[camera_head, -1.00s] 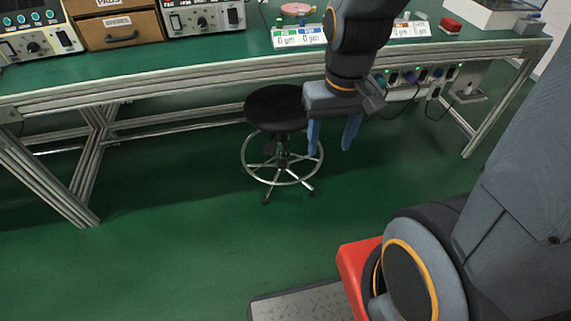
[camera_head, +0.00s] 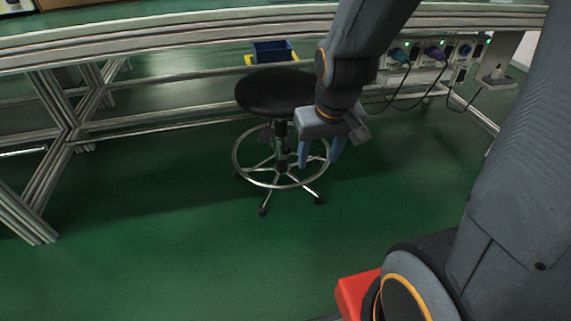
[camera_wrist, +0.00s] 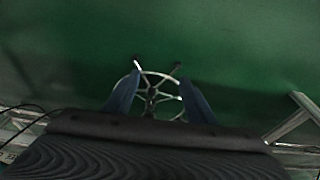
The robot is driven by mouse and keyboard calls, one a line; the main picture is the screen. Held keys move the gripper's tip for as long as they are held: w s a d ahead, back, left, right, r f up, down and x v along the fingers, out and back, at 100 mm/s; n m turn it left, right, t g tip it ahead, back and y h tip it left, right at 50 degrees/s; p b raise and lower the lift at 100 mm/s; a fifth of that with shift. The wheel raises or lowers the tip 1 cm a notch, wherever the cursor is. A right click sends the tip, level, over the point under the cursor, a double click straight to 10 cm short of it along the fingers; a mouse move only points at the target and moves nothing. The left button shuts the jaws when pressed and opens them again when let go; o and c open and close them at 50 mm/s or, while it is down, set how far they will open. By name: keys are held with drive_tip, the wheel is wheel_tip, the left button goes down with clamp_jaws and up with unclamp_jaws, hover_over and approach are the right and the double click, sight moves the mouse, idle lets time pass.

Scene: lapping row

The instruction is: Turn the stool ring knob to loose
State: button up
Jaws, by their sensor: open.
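The stool (camera_head: 272,93) has a round black seat, a dark central post, a silver foot ring (camera_head: 247,177) and a base on casters. It stands on the green floor in front of the bench. My gripper (camera_head: 319,166) is open and empty, just right of the post and below seat height, over the ring's right side in the head view. In the wrist view the ring and base (camera_wrist: 159,74) show between the blue fingers of my gripper (camera_wrist: 158,90). The ring knob is too small to tell apart from the post.
The bench frame (camera_head: 180,70) runs behind the stool, with slanted legs at left. A blue and yellow bin (camera_head: 273,52) sits behind the seat. Sockets with hanging cables (camera_head: 435,52) are at the right. The floor (camera_head: 180,260) in front is clear.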

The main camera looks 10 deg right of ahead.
drive_tip(key=w+f+t+b, duration=0.2)
drive_tip(key=w+f+b, duration=0.3)
drive_tip(key=w+f, duration=0.3)
drive_tip(key=n+t, duration=0.4)
drive_tip(key=t, duration=0.1)
approach(286, 151)
wheel_tip(286, 151, down, 7)
drive_tip(key=n+t, duration=0.3)
drive_tip(key=t, duration=0.5)
drive_tip(key=shift+n, duration=0.3)
drive_tip(key=shift+w+r+b, duration=0.15)
drive_tip(key=shift+w+b, duration=2)
drive_tip(key=shift+w, duration=1.2)
drive_tip(key=c, duration=1)
drive_tip(key=shift+c, duration=0.2)
